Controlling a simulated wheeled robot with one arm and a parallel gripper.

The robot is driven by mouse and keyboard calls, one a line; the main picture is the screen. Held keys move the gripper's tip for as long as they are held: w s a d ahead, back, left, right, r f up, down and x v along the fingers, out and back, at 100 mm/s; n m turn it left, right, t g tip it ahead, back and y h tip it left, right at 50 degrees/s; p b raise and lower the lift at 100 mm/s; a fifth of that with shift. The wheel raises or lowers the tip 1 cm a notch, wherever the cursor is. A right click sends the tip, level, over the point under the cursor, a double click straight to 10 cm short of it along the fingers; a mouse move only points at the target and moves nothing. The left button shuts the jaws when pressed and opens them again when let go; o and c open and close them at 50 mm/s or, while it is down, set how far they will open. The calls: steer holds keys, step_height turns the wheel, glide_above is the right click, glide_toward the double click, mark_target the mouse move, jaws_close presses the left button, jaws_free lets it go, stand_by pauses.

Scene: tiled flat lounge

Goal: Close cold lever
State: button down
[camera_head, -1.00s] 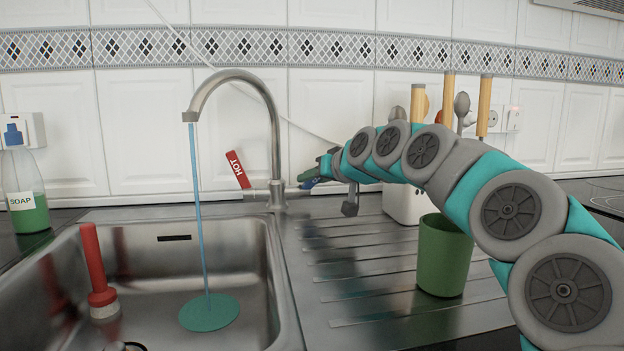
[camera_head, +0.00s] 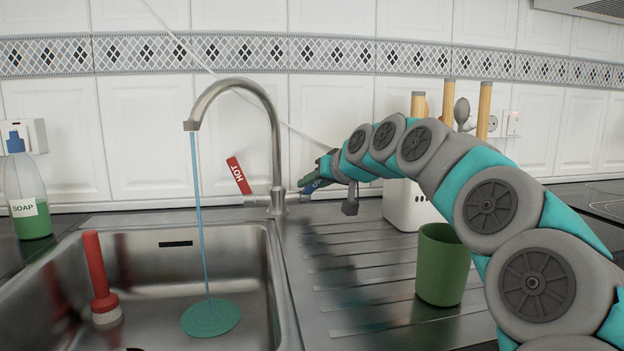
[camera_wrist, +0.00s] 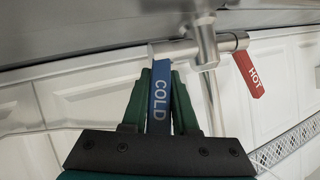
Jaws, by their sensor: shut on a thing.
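The blue cold lever (camera_wrist: 160,95), lettered COLD, sits between the two green fingers of my gripper (camera_wrist: 160,100) in the wrist view, and the gripper is shut on it. In the head view a bit of the blue lever (camera_head: 316,186) shows at the tip of my gripper (camera_head: 325,172), mostly hidden by the arm. The red hot lever (camera_head: 238,175) stands tilted up on the left of the tap (camera_head: 277,160); it also shows in the wrist view (camera_wrist: 249,74). A blue stream of water (camera_head: 199,220) runs from the spout into the sink.
A soap bottle (camera_head: 28,200) stands at the left. A green cup (camera_head: 442,265) and a white utensil holder (camera_head: 405,205) stand right of the tap, close to my arm.

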steer(key=w+r+g+p, duration=0.1)
steer(key=g+p, duration=0.1)
steer(key=p, duration=0.1)
steer(key=shift+h, duration=0.4)
steer(key=shift+a+f+m+g+p, duration=0.1)
steer(key=shift+f+m+g+p, duration=0.05)
steer(key=shift+m+g+p, duration=0.2)
steer(key=c, duration=0.7)
jaws_free()
steer(key=shift+f, duration=0.1)
steer(key=shift+b+v, duration=0.45)
steer(key=shift+v, duration=3.4)
steer(key=shift+a, duration=0.1)
